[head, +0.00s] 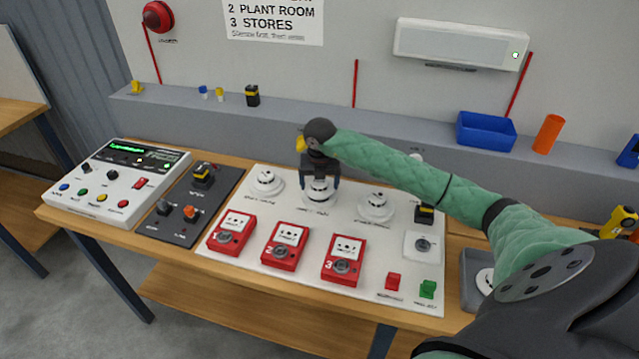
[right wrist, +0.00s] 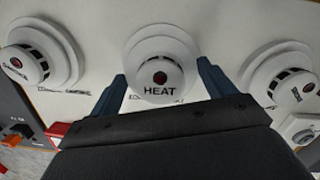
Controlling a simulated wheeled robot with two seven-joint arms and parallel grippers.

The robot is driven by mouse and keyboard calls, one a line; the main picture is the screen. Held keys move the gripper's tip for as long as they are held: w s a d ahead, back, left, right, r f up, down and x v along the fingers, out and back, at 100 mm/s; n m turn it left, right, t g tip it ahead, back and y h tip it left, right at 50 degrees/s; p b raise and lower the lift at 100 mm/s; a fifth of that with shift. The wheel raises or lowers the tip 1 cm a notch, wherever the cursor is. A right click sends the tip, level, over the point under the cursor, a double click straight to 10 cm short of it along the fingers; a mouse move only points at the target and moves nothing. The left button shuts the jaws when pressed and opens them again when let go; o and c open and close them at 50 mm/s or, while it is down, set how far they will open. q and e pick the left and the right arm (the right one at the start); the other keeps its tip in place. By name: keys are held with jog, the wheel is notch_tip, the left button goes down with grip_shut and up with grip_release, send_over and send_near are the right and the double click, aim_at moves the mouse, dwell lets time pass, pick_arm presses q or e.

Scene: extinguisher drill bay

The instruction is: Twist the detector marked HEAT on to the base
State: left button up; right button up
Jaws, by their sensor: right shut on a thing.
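The white detector marked HEAT (right wrist: 160,90) has a dark red centre and sits between my right gripper's two blue fingers in the right wrist view. My right gripper (head: 319,183) points down over the middle mount of the white board and is shut on this detector (head: 318,194). The round white base (right wrist: 158,35) shows as a ring around and behind the detector. The detector looks centred on the base; I cannot tell whether it is locked. My left gripper is not in view.
Similar detectors stand on the board to the left (head: 266,180) and right (head: 376,204). Three red call points (head: 285,246) line the board's front. A control panel (head: 117,180) stands at the left. A grey tray (head: 470,290) with a white round part is at the right.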

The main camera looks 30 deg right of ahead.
dwell(0.5)
jog(key=shift+f+b, duration=0.75)
dwell(0.7)
jog(key=shift+m, duration=1.1)
jog(key=shift+m+h, duration=0.3)
jog(key=shift+m, duration=0.8)
jog(key=shift+m+g, duration=0.3)
jog(key=shift+m, duration=0.7)
